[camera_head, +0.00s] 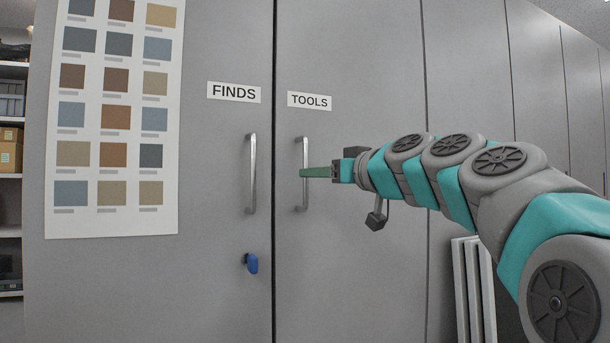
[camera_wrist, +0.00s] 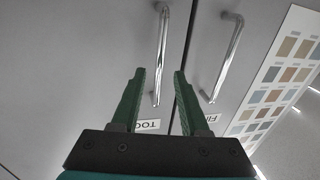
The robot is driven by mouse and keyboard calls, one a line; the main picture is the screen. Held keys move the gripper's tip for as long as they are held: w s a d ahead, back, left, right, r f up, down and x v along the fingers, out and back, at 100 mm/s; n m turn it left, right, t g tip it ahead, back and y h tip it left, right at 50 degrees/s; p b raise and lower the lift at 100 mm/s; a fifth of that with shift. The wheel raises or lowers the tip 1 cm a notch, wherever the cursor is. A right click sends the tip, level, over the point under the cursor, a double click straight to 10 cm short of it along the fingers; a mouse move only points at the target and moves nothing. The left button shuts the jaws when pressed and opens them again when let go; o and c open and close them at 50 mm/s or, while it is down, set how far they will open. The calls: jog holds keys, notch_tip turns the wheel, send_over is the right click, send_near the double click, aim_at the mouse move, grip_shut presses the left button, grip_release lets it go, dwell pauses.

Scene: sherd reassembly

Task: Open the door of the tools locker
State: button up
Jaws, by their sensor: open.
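The grey door of the tools locker (camera_head: 350,240) is closed and bears a white TOOLS label (camera_head: 310,101). Its vertical metal bar handle (camera_head: 305,150) is near the door's left edge. My gripper (camera_head: 302,173) reaches in from the right, and its green fingers overlap the handle at mid-height. In the wrist view my gripper (camera_wrist: 160,74) is open, and the tools handle (camera_wrist: 162,45) shows in line with the gap between the fingers. I cannot tell whether either finger touches the bar. Part of the label (camera_wrist: 146,125) shows behind the fingers.
A colour chart (camera_head: 60,225) hangs farther left. A pale slatted object (camera_head: 472,290) stands at the lower right below my arm.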

jog(key=shift+x, duration=2.45)
jog(key=shift+f, duration=0.1)
jog(key=shift+c, duration=0.2)
grip_shut()
